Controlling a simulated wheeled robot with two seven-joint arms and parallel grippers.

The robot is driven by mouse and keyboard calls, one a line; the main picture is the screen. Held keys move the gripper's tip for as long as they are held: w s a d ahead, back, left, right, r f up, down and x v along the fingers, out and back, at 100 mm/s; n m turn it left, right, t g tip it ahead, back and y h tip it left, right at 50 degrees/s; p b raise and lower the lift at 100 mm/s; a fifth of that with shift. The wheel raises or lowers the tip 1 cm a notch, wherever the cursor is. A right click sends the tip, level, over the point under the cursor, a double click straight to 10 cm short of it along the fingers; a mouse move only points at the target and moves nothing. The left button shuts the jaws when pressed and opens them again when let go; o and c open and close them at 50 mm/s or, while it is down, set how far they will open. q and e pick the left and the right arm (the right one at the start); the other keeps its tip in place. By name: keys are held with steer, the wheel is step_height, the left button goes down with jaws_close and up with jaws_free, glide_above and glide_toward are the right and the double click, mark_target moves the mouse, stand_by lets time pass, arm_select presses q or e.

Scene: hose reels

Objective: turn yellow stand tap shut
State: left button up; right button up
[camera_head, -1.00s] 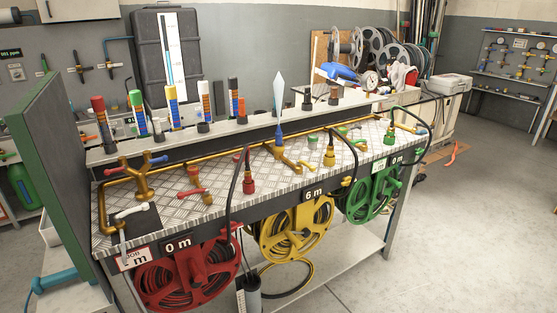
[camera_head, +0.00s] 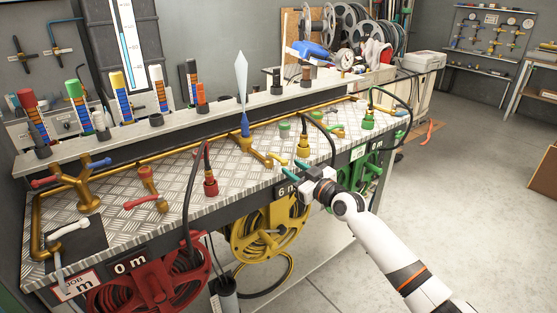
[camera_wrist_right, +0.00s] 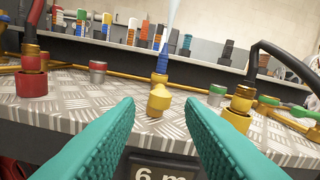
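The yellow stand tap (camera_head: 266,158) is a brass-coloured tap on the silver chequer-plate bench top. Its yellow handle (camera_head: 279,158) lies at its front end, near the bench's front edge. In the right wrist view a yellow-brass part of it (camera_wrist_right: 158,99) faces me end-on, below a blue collar. My right gripper (camera_head: 295,169) is just in front of the tap and to the right, above the bench edge. In the wrist view its teal fingers (camera_wrist_right: 158,108) are apart with nothing between them. The tap part shows beyond the gap, apparently untouched. My left gripper is out of view.
A yellow hose connector (camera_head: 304,146) stands just behind the right gripper, with a black hose arching over. A red tap (camera_head: 147,190) and a red connector (camera_head: 210,186) stand to the left. A green connector (camera_head: 368,120) is at the right. Yellow reel (camera_head: 268,235) hangs below.

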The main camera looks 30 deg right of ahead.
mark_target(286, 164)
steer(key=w, duration=0.7)
steer(key=shift+a+b, duration=0.25)
steer(key=shift+b, duration=0.1)
jaws_close()
